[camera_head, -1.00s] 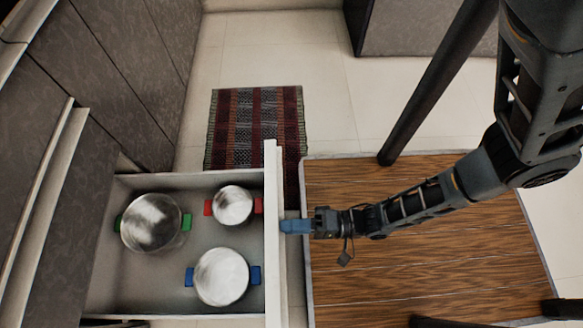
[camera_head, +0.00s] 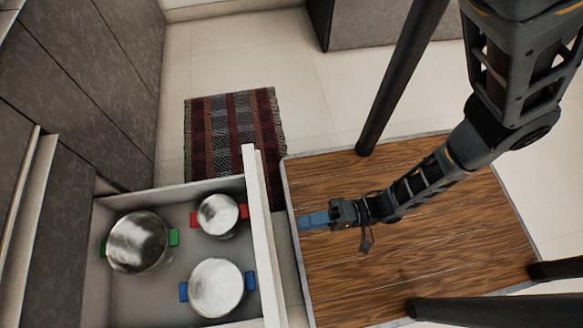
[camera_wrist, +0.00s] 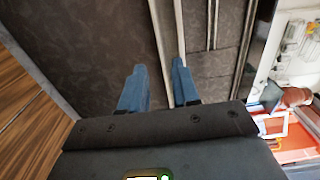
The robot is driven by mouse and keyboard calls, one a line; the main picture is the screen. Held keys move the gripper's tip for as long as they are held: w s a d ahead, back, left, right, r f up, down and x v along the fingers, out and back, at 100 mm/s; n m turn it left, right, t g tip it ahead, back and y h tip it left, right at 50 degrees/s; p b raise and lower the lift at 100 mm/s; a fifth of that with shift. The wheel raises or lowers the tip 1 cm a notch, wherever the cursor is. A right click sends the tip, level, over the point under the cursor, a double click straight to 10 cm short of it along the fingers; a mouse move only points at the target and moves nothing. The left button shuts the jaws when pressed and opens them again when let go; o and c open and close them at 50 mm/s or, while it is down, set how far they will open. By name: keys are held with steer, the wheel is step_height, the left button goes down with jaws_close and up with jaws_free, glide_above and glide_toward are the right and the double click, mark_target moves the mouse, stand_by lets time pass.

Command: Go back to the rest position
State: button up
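My gripper (camera_head: 313,220) has blue fingers and is over the wooden board-like surface in the head view, a little right of the open drawer's front panel (camera_head: 263,235) and apart from it. In the wrist view my gripper (camera_wrist: 158,80) shows two blue fingers spread apart with nothing between them. The open drawer holds three metal pots: one with green handles (camera_head: 138,243), one with red handles (camera_head: 217,215) and one with blue handles (camera_head: 216,288).
A wooden surface (camera_head: 440,250) lies under my arm. A patterned rug (camera_head: 232,135) lies on the pale tiled floor (camera_head: 230,55) behind the drawer. Dark cabinets (camera_head: 90,70) line the left. The wrist view shows a cluttered orange item (camera_wrist: 295,140) at right.

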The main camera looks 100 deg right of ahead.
steer(key=shift+s, duration=0.3)
stand_by(0.4)
steer(key=w+r+n+g, duration=0.1)
steer(key=w+r+n, duration=0.2)
steer(key=r+n, duration=0.55)
steer(key=w+r+n+g, duration=0.1)
steer(key=w+r+n, duration=0.2)
steer(key=r, duration=1)
steer(key=w+r+n+g, duration=0.1)
steer(key=w+r+n, duration=0.2)
steer(key=r+n, duration=0.5)
step_height(320, 180, up, 30)
steer(key=m+p, duration=0.1)
steer(key=p, duration=2.7)
steer(key=shift+a, duration=0.2)
steer(key=shift+m, duration=0.25)
